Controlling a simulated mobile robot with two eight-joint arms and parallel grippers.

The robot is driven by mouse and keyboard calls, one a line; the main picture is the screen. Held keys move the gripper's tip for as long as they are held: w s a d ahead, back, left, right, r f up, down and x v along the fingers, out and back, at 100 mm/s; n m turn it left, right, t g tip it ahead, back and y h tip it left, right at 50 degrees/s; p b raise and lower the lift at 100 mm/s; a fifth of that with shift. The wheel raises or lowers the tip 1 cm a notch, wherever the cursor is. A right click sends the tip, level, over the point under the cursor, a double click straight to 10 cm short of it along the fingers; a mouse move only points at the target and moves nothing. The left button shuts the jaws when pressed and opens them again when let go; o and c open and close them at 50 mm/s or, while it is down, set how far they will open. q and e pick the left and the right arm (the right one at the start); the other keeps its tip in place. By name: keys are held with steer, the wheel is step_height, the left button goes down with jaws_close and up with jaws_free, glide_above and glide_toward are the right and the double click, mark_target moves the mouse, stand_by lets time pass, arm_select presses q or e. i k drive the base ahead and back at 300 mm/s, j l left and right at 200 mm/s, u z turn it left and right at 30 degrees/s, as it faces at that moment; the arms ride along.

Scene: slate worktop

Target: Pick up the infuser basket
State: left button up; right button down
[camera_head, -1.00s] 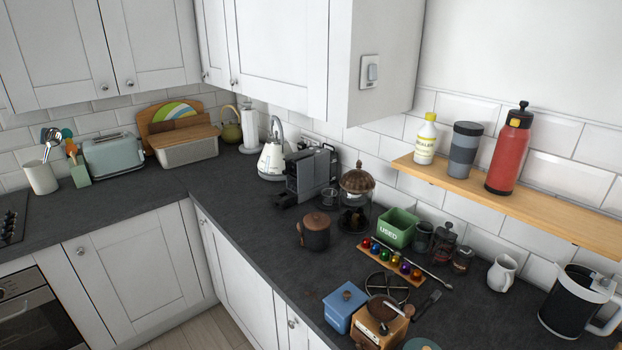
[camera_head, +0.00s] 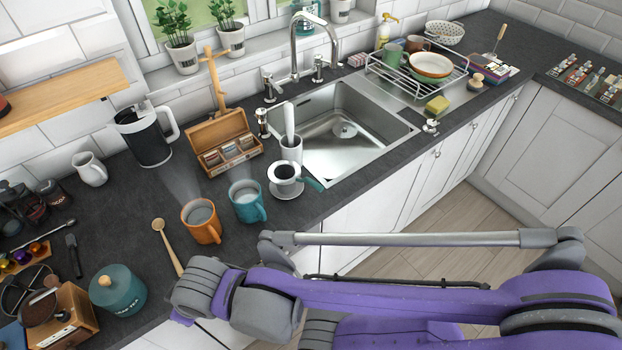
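I cannot make out an infuser basket for certain. A small white dripper-like cup with a dark inside (camera_head: 285,173) stands on the worktop in front of the sink, next to a teal mug (camera_head: 246,201) and an orange mug (camera_head: 201,222). Both mugs hold liquid and seem to steam. My purple and grey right arm crosses the bottom of the view from the right and covers part of the counter front. Its gripper fingers do not show. My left gripper is out of view.
A wooden spoon (camera_head: 168,247) and a teal canister (camera_head: 118,290) lie left. The sink (camera_head: 400,128) is behind right.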

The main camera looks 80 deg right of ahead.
mark_target(285, 173)
steer(key=z, duration=2.45)
